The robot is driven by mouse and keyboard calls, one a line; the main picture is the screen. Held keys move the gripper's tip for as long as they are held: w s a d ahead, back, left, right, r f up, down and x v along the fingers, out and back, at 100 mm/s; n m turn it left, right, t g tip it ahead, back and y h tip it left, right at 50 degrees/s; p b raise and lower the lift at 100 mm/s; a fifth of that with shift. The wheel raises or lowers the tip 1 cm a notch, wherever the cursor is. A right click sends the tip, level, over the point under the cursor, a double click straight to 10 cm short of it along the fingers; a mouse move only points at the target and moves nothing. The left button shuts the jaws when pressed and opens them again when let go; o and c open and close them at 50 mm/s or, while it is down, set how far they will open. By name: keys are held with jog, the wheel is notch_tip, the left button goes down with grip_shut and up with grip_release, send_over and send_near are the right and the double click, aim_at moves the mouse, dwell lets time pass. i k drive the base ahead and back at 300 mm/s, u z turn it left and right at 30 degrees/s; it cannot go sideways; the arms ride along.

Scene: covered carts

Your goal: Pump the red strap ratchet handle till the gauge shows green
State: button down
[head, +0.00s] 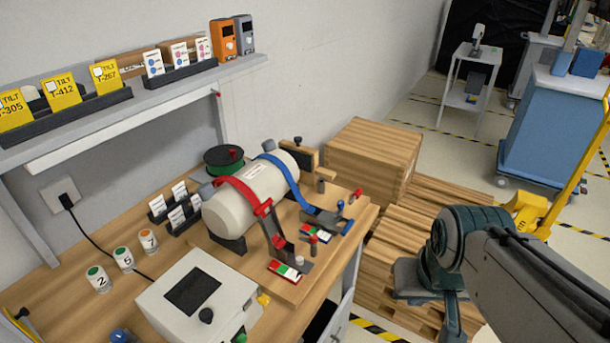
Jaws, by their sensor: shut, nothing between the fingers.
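A white cylinder (237,215) lies on a wooden board, with a red strap (238,188) and a blue strap (281,168) over it. The red strap runs down to a dark ratchet with a red-ended lever (272,228). In front of it is a small gauge (284,270) with red, white and green fields; its pointer is too small to read. A similar gauge (316,232) sits nearer the blue ratchet (328,218). My gripper (452,322) hangs at lower right, shut and empty, well right of the ratchets and apart from them.
Wooden crates (372,160) stand behind and right of the bench. A white box with a dark screen (193,290) is at the front. A shelf (110,120) with yellow tags overhangs the left.

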aim_at(269, 224)
jog(key=u, duration=0.55)
jog(key=k, duration=1.3)
jog(key=z, duration=0.1)
jog(key=i, duration=0.65)
jog(key=z, duration=0.55)
jog(key=i, duration=1.1)
jog(key=u, duration=0.55)
